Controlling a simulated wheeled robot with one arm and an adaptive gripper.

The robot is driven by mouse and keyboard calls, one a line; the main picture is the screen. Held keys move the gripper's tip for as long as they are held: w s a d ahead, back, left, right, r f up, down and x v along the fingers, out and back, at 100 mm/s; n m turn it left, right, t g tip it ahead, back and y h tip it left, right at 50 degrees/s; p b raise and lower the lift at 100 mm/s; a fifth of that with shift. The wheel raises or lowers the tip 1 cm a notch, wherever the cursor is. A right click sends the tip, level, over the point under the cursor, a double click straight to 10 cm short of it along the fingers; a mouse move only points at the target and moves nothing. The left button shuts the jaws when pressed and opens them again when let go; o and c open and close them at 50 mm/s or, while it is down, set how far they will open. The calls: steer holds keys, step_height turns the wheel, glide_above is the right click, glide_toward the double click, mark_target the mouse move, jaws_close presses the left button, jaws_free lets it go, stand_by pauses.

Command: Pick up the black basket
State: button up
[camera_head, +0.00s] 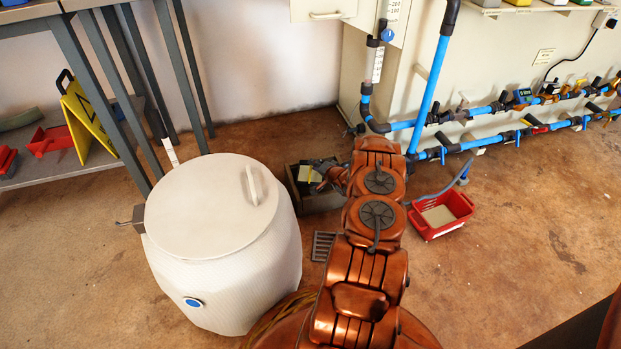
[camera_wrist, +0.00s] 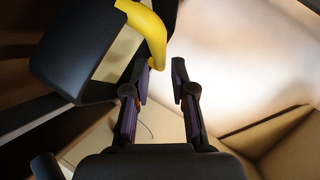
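A dark open-topped box (camera_head: 322,202) stands on the floor between the white drum and my arm in the head view. Black and yellow items (camera_head: 306,172) show inside it. In the wrist view a black item with a rounded edge (camera_wrist: 75,45) and a yellow curved part (camera_wrist: 148,30) fill the upper left; I cannot tell if this is the black basket. My gripper (camera_wrist: 163,75) has its two fingers apart, with nothing between them. The yellow part is just beyond the left fingertip; contact is unclear. In the head view my arm partly hides the box.
A large white lidded drum (camera_head: 222,270) stands left of the box. A red bin (camera_head: 440,225) is on the floor to the right. Blue pipes (camera_head: 430,95) run along the wall cabinet behind. A floor grate (camera_head: 323,246) lies in front of the box.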

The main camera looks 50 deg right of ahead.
steer(key=shift+x, duration=1)
steer(key=shift+c, duration=0.2)
jaws_close()
